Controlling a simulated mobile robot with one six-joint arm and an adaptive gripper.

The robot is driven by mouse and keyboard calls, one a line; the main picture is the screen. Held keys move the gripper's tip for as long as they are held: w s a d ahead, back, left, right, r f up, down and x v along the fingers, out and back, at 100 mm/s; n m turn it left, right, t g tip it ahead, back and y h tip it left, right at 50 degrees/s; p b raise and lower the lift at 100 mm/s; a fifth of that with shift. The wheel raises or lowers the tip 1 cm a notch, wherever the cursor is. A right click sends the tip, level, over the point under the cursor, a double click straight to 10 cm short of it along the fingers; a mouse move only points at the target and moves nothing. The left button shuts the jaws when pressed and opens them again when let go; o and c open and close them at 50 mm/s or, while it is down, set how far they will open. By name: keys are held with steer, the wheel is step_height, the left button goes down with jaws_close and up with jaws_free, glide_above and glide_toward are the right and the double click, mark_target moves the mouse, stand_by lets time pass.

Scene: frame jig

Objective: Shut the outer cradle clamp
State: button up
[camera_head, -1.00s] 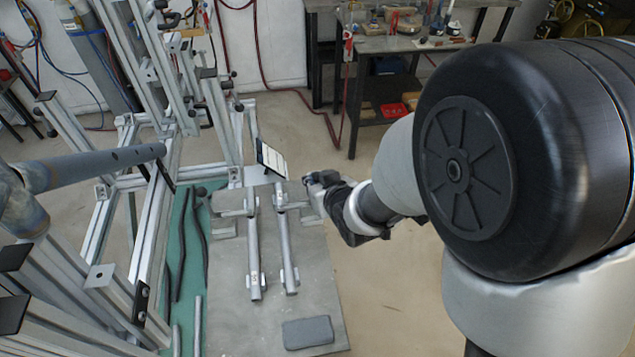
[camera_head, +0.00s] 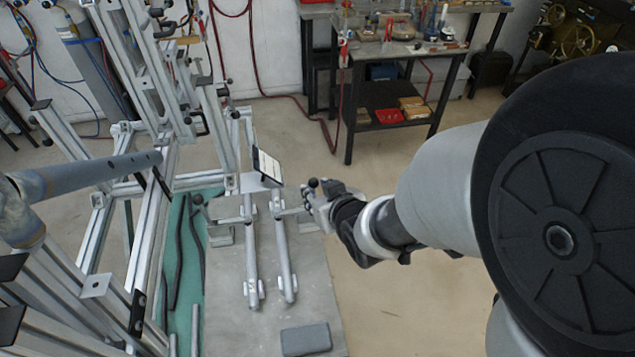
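My gripper (camera_head: 318,200) points left from the end of my arm, at the right edge of the grey plate. It is beside a clamp (camera_head: 291,212) on the right-hand tube (camera_head: 284,247), close to a black ball knob (camera_head: 313,183). I cannot tell whether the gripper touches the clamp or knob, or whether its fingers are open. A second clamp with a black knob (camera_head: 197,200) stands by the left-hand tube (camera_head: 251,250). Neither clamp's state can be read clearly at this size.
A tilted white panel (camera_head: 267,166) stands behind the tubes. A dark grey pad (camera_head: 306,339) lies at the plate's front. A metal frame (camera_head: 150,230) and a green mat (camera_head: 180,290) with dark rods are at the left. A workbench (camera_head: 400,48) stands behind; the floor to the right is clear.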

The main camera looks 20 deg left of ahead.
steer(key=shift+v, duration=1.4)
steer(key=d+r+m+h, duration=0.2)
steer(key=d+r+h, duration=0.1)
steer(key=d, duration=0.6)
steer(key=d+r+m+h, duration=0.2)
steer(key=d+r, duration=0.2)
steer(key=d, duration=0.5)
steer(key=s+d+r+m+g+h, duration=0.1)
steer(key=s+d+m, duration=0.1)
steer(key=s+d, duration=0.3)
steer(key=s+d+r+m+g+h, duration=0.1)
steer(key=s+d+r+m+g, duration=0.1)
steer(key=s+d, duration=0.4)
steer(key=s, duration=0.5)
steer(key=shift+s+r+m, duration=0.2)
steer(key=shift+s+m, duration=0.1)
steer(key=shift+s, duration=0.1)
steer(key=shift+a, duration=0.15)
